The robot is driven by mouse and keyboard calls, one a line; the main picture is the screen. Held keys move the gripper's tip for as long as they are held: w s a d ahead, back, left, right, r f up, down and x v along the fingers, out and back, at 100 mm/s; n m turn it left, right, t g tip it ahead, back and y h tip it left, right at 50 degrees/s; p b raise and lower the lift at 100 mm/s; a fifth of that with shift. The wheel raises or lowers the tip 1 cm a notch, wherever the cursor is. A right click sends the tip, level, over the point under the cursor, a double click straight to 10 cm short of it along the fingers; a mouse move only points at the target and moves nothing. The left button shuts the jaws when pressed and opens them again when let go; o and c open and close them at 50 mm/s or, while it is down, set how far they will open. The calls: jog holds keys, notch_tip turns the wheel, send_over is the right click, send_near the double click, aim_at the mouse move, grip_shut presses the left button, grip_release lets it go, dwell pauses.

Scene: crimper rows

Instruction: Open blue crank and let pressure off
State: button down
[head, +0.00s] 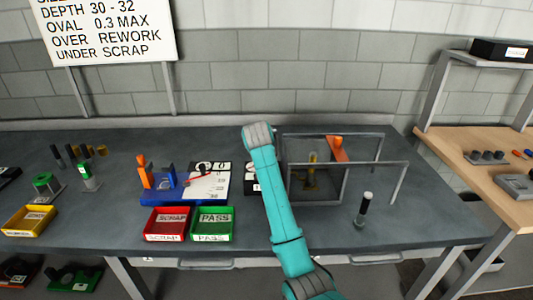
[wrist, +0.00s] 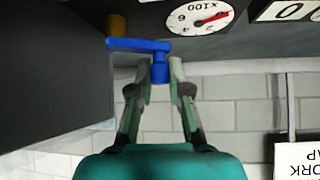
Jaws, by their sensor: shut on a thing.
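The blue crank (wrist: 138,44) shows at the top of the wrist view. Its arm runs from a brass-coloured shaft (wrist: 117,26) on a dark housing to a handle, which sticks out between my fingertips. My gripper (wrist: 162,72) is shut on this handle, with one finger on each side. A round dial (wrist: 203,18) marked x100 with a red needle sits close by, along with a white display (wrist: 290,10) reading 0. In the head view my teal arm hides the crank and my gripper.
A metal frame (head: 375,163) with an orange lever (head: 337,148) stands right of my arm. A dark cylinder (head: 363,208) stands in front of it. Red (head: 166,237) and green (head: 212,237) trays and a blue-based gauge fixture (head: 160,203) are to the left.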

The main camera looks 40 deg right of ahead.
jog(key=shift+s+a+n+t+y, duration=0.2)
jog(key=shift+a+n+t+y, duration=0.15)
jog(key=shift+n+t+y, duration=0.45)
jog(key=shift+n+g, duration=0.3)
jog(key=shift+n, duration=0.1)
jog(key=c, duration=1.1)
grip_release()
jog(key=shift+s, duration=0.1)
jog(key=v, duration=1.2)
dwell(0.5)
